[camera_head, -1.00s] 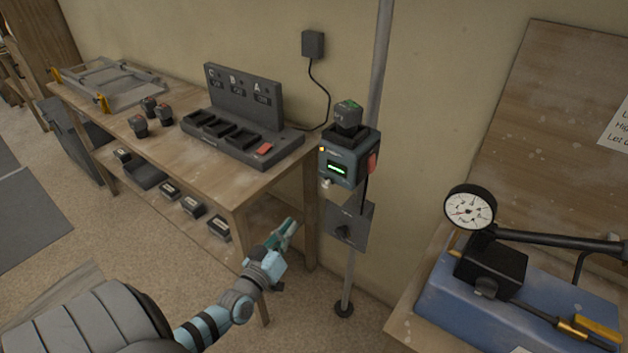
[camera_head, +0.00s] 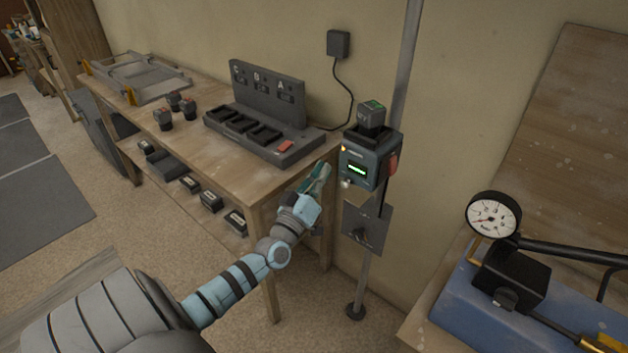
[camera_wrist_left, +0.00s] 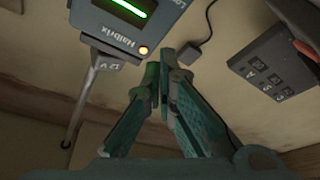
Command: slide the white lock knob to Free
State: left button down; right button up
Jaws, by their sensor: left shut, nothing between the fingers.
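The wall device (camera_head: 368,158), a dark grey-blue box with a green display and a red part on its right side, is mounted on a pole. A small whitish knob (camera_head: 345,183) shows at its lower left; its lettering and setting are too small to read. My left gripper (camera_head: 321,168) is shut and empty, just left of the device and slightly apart from it in the picture. In the left wrist view, my left gripper (camera_wrist_left: 160,62) points up beside the device (camera_wrist_left: 122,28). The knob cannot be made out there. My right gripper is not in view.
A wooden bench (camera_head: 200,150) with a charger rack (camera_head: 262,135) stands left of the device, close to my left arm. A grey plate (camera_head: 366,226) is on the pole (camera_head: 363,280) below the device. A dial gauge (camera_head: 493,217) on a blue block stands at right.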

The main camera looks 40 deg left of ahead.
aim_at(347, 183)
pick_arm(q)
jog(key=w+f+b, duration=0.1)
jog(key=w+d+f+b, duration=0.1)
jog(key=shift+w+d+f, duration=0.1)
jog(key=shift+w+f, duration=0.05)
jog(key=shift+w, duration=0.2)
jog(key=shift+d+f, duration=0.15)
jog(key=shift+d, duration=0.1)
jog(key=shift+d, duration=0.2)
jog(key=shift+d+p, duration=0.45)
jog(key=shift+d, duration=0.8)
